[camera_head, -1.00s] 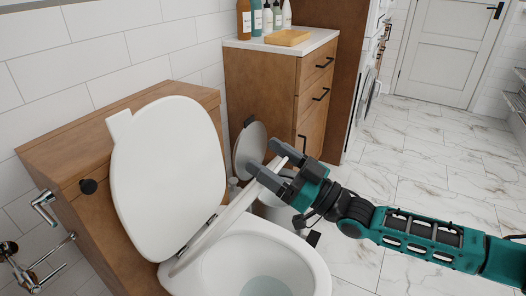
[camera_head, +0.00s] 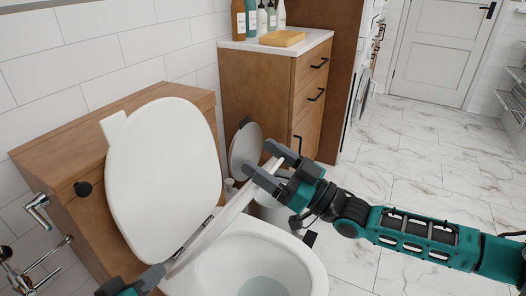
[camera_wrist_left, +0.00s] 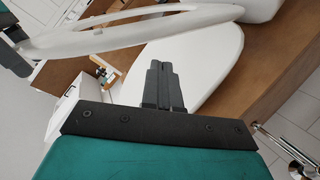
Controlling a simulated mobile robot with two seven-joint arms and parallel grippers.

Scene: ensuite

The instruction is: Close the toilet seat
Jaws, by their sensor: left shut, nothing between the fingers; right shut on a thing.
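The white toilet lid (camera_head: 165,180) stands upright against the wooden cistern box. The seat ring (camera_head: 215,228) is partly raised, tilted between the lid and the open bowl (camera_head: 265,255). My right gripper (camera_head: 270,170) is shut on the upper edge of the seat ring. My left gripper (camera_head: 154,276) is at the bottom left, near the lower part of the lid. In the left wrist view its fingers (camera_wrist_left: 163,85) are shut and empty, in front of the lid (camera_wrist_left: 212,65). The seat ring (camera_wrist_left: 130,30) passes above them. I cannot tell whether they touch the lid.
The wooden cistern box (camera_head: 60,160) stands behind the lid. A round-lidded bin (camera_head: 246,150) and a wooden cabinet (camera_head: 270,85) with bottles and a tray are beyond the toilet. Metal fittings (camera_head: 35,210) are at the left. The marble floor (camera_head: 430,165) at right is open.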

